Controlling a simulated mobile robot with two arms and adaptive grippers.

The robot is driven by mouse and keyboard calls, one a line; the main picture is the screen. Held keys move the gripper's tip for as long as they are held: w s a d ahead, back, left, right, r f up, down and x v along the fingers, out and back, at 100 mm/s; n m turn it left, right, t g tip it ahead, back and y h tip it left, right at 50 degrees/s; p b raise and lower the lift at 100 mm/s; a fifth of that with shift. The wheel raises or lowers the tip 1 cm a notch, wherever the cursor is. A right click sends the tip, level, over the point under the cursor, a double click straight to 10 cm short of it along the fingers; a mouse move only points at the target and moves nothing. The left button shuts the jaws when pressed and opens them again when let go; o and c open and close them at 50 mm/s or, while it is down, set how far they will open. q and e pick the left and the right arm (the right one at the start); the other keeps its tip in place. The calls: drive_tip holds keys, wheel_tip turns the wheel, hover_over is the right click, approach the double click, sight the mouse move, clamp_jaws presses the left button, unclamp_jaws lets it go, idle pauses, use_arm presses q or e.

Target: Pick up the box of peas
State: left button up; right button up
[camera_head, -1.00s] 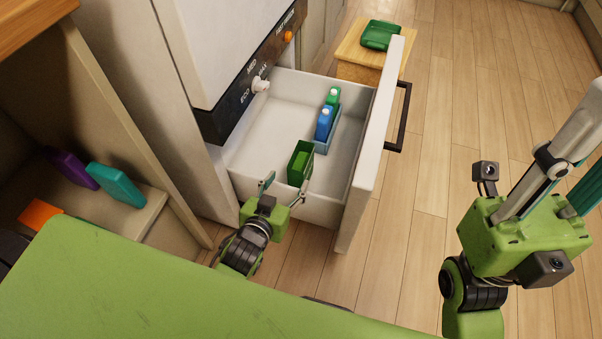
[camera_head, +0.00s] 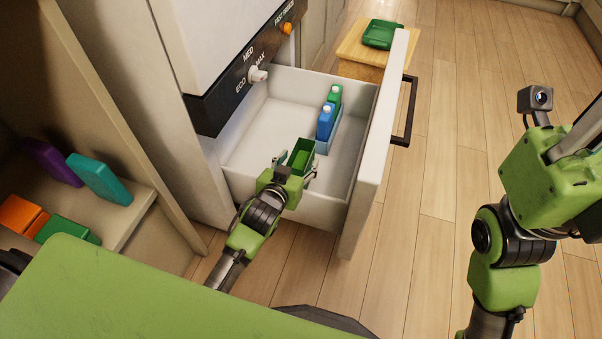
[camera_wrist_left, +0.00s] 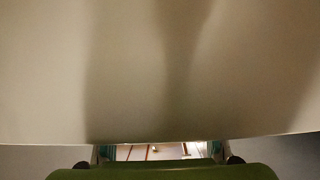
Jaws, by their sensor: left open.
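A small green box (camera_head: 301,157), which I take to be the box of peas, stands in the near part of the open white drawer (camera_head: 255,137). No label on it is readable. My left gripper (camera_head: 296,167) is open at the near end of this box, with a finger towards each side. I cannot tell whether the fingers touch it. In the left wrist view a broad pale surface fills most of the picture, and the box cannot be made out. My right gripper (camera_head: 548,170) is at the right, its fingers mostly cut off by the edge.
Blue and green bottles (camera_head: 326,120) stand farther back in the drawer. The drawer front with its black handle (camera_head: 408,112) is to the right. A wooden stool (camera_head: 362,50) holds a green case (camera_head: 383,34). Coloured boxes (camera_head: 98,177) lie on a left shelf. Floor at right is clear.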

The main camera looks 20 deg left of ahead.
use_arm(q)
drive_tip(key=shift+w, duration=0.15)
clamp_jaws()
drive_tip(key=shift+r, duration=0.15)
